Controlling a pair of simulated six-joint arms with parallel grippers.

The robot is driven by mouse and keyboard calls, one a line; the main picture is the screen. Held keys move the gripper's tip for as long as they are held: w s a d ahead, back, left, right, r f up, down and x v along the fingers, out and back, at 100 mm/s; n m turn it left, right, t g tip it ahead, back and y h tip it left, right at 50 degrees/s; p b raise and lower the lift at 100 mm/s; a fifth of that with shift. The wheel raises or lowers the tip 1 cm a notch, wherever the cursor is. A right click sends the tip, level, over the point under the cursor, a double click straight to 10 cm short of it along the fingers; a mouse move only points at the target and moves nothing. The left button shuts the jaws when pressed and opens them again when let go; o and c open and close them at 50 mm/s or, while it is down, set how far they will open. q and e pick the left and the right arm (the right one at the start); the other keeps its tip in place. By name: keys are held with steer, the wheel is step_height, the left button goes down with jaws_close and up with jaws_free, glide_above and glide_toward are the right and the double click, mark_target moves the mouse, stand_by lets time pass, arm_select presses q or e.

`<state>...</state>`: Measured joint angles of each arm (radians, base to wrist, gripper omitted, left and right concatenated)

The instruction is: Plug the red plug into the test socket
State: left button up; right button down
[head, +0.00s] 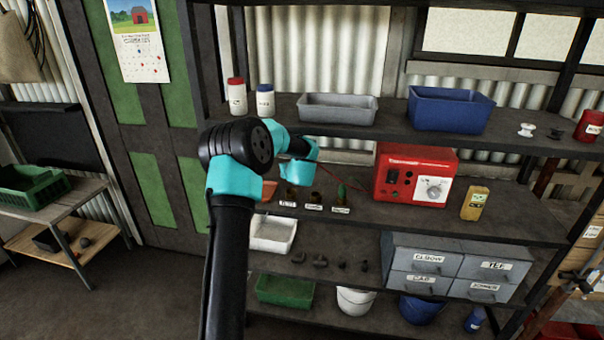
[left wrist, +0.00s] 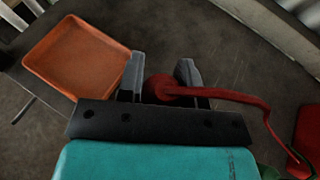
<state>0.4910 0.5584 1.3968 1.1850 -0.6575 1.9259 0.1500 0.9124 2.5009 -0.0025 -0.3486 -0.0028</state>
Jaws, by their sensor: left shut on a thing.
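My left gripper (left wrist: 160,78) is shut on the red plug (left wrist: 165,88), which sits between its two grey fingers in the left wrist view. A red cord (left wrist: 240,98) runs from the plug to the right. In the head view my left arm reaches over the middle shelf, and its wrist hides the fingers and plug. The cord (head: 345,182) shows there, leading toward a red box (head: 415,173) with a dial and dark insets on its front. I cannot tell which part is the test socket. My right gripper is not in view.
An orange tray (left wrist: 80,55) lies left of the plug in the left wrist view.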

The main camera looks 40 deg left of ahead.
arm_select(q)
steer(key=shift+f, duration=0.1)
stand_by(0.3)
steer(key=shift+f, duration=2.85)
steer(key=shift+f, duration=0.55)
steer(key=o, duration=0.6)
steer(key=shift+o, duration=0.2)
steer(key=v, duration=1.1)
stand_by(0.7)
